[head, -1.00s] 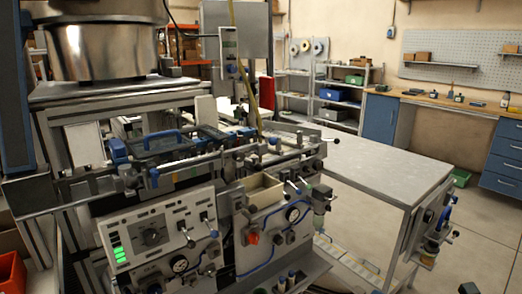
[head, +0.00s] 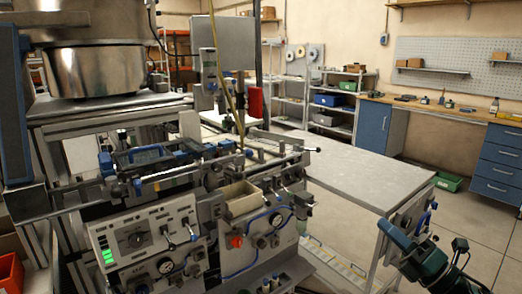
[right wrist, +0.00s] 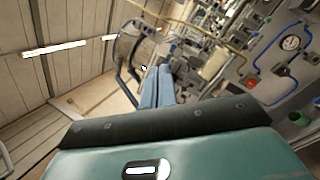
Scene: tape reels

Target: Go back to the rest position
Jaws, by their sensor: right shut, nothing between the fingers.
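My right gripper (head: 385,228) shows at the lower right of the head view, on a dark green arm that comes up from the bottom edge. It is in front of the near right end of the grey metal table, with no object in it. In the right wrist view its blue-grey fingers (right wrist: 155,88) lie together, shut and empty, beyond the green wrist housing. My left gripper is not in view.
The machine with a control panel (head: 148,240) and an open beige bin (head: 240,197) fills the left and middle. The grey table (head: 355,172) is bare. A blue-drawer workbench (head: 497,168) and shelves stand behind. Floor is open at the right.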

